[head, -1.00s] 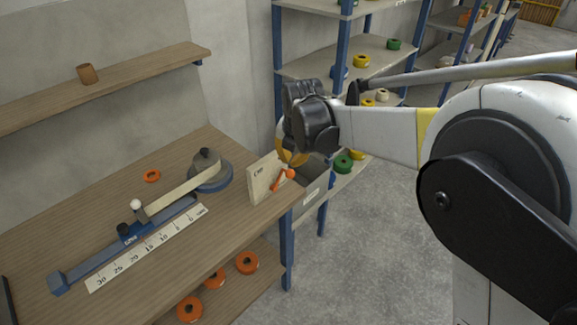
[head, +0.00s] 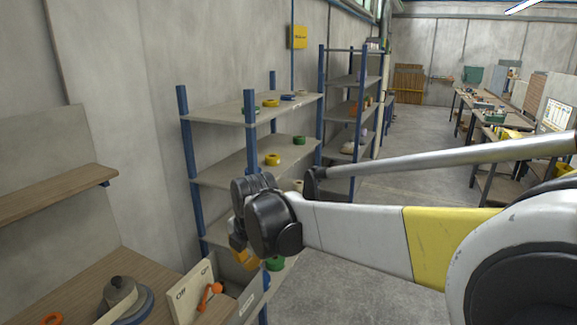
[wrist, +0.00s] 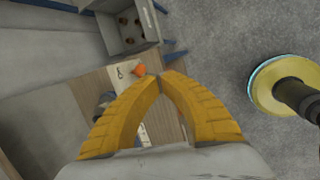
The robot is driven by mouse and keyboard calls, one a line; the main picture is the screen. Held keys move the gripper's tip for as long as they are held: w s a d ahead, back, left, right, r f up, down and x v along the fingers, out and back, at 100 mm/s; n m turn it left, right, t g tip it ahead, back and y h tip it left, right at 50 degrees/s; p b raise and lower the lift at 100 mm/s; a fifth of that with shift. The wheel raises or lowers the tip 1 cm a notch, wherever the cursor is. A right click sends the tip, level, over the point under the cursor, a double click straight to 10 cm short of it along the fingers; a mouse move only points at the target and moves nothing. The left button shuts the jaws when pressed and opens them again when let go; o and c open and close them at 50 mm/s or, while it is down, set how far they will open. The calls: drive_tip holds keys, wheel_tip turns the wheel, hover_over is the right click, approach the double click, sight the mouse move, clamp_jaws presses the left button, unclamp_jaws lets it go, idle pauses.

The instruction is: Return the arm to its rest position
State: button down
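My gripper (head: 243,257) has yellow fingers and hangs at the end of my raised arm, left of centre in the head view. In the wrist view my gripper (wrist: 160,80) has its two fingertips together, with nothing seen between them. It is above and apart from the bench edge. My arm stretches across the head view from the right side to the gripper, in front of the shelves.
An upright board with an orange lever (head: 210,296) stands at the bench (head: 75,277) corner, close below the gripper. Blue-post shelving (head: 205,175) with coloured tape rolls stands behind. Open floor (head: 375,275) lies to the right.

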drive_tip(key=s+d+r+m+t+b, duration=0.1)
drive_tip(key=s+d+m, duration=0.4)
drive_tip(key=d+m, duration=0.4)
drive_tip(key=s+d+r+m+t+b, duration=0.15)
drive_tip(key=s+d+m, duration=0.4)
drive_tip(key=d, duration=0.65)
drive_tip(key=s+d+f+m+h+b, duration=0.2)
drive_tip(key=s+d+f+m, duration=0.4)
drive_tip(key=s+d+m, duration=0.5)
drive_tip(key=m+t, duration=0.1)
drive_tip(key=m, duration=0.3)
drive_tip(key=shift+s+f+b, duration=0.25)
drive_tip(key=shift+f+b, duration=0.05)
drive_tip(key=shift+b, duration=0.05)
